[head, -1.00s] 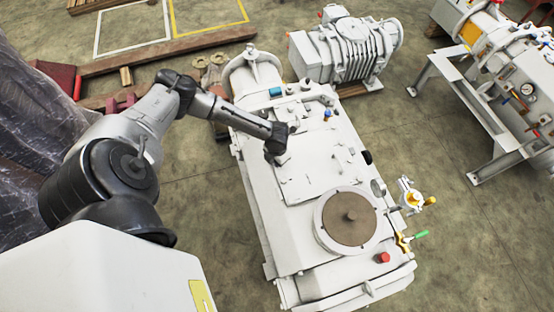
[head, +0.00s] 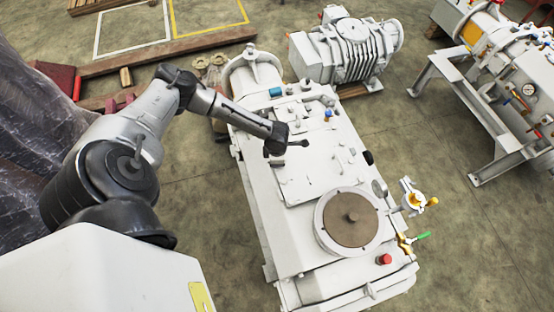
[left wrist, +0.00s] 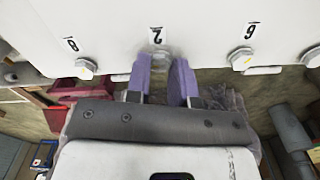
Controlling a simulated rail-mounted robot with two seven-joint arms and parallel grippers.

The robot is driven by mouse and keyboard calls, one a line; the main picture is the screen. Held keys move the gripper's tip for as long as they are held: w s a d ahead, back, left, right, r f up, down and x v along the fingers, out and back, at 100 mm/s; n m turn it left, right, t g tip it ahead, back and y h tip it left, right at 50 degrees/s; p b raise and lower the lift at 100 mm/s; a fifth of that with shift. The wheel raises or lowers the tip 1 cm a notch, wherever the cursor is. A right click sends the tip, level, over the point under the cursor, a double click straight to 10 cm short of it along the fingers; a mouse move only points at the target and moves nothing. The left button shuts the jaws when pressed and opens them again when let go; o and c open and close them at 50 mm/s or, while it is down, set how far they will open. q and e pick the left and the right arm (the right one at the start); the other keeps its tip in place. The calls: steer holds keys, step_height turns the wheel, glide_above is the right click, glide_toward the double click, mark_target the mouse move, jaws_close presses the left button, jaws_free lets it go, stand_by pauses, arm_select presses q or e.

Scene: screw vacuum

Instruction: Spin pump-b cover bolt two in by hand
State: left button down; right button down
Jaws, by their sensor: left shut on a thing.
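My left gripper (head: 290,143) is over the cover plate (head: 310,190) of the large white pump (head: 258,230) in the head view. In the left wrist view its two purple fingers (left wrist: 161,75) stand either side of a pale bolt head (left wrist: 158,58) below the label marked 2 (left wrist: 157,36), shut on that bolt. The bolt is against the white cover face (left wrist: 200,20); how far its thread is in cannot be seen. The bolt is too small to make out in the head view. My right gripper is not in view.
A hex bolt (left wrist: 87,68) by the label 8 and another (left wrist: 240,59) by a 6 or 9 flank the fingers. A round brown-topped flange (head: 350,219) and valves (head: 413,197) stand on the pump's near right.

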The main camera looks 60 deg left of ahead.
arm_select(q)
steer(key=shift+w+d+r, duration=0.1)
steer(key=shift+r, duration=0.05)
stand_by(0.4)
steer(key=c, duration=1)
jaws_free()
step_height(320, 180, up, 14)
steer(key=shift+f, duration=0.2)
